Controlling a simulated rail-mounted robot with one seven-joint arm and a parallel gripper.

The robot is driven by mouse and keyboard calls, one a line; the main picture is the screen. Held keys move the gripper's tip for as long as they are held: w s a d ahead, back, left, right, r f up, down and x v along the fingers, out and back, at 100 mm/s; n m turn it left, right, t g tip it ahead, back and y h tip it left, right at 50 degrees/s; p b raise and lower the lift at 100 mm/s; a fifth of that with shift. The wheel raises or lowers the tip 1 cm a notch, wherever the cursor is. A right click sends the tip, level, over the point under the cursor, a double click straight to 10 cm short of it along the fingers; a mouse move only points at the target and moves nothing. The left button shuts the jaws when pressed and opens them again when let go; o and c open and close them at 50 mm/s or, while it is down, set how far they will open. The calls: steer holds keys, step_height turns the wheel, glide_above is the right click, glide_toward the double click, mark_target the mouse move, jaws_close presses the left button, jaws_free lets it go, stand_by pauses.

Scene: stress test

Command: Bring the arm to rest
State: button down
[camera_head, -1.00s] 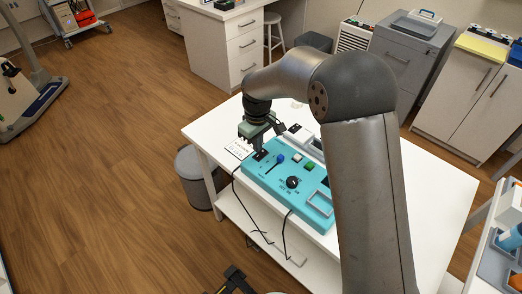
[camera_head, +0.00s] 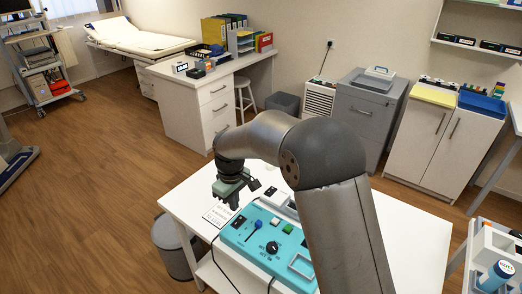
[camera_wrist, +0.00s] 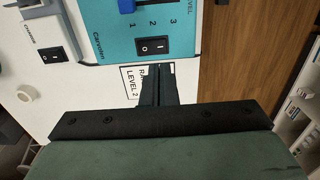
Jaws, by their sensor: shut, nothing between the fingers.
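My arm reaches over the white table (camera_head: 415,235) in the head view, bent at the elbow, with its wrist pointing down. My gripper (camera_head: 227,203) hangs above the table near the left end of the teal control panel (camera_head: 288,242). In the wrist view my gripper (camera_wrist: 158,68) has its black fingers together and nothing between them. The fingertips appear just below the panel's black rocker switch (camera_wrist: 152,46); contact cannot be told. A printed label (camera_wrist: 130,84) is partly hidden behind the fingers.
A lighter device with a black switch (camera_wrist: 57,54) lies beside the panel. A grey bin (camera_head: 172,245) stands left of the table. A desk (camera_head: 190,100), a grey cabinet (camera_head: 365,110) and a white cupboard (camera_head: 440,145) stand behind. Open floor lies left.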

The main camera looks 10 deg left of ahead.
steer(key=s+d+r+m, duration=0.2)
steer(key=s+d+r, duration=0.1)
steer(key=d, duration=0.4)
steer(key=s+d+r+m, duration=0.2)
steer(key=s+d+r, duration=0.15)
steer(key=d, duration=0.35)
steer(key=s+d+r+m, duration=0.2)
steer(key=s+d+r, duration=0.1)
steer(key=d, duration=0.4)
steer(key=s+d+m, duration=0.3)
steer(key=s+d, duration=0.2)
steer(key=s, duration=0.3)
steer(key=s+d+m, duration=0.3)
steer(key=s+d, duration=0.2)
steer(key=s, duration=0.3)
steer(key=shift+t, duration=0.3)
steer(key=shift+w+f, duration=0.1)
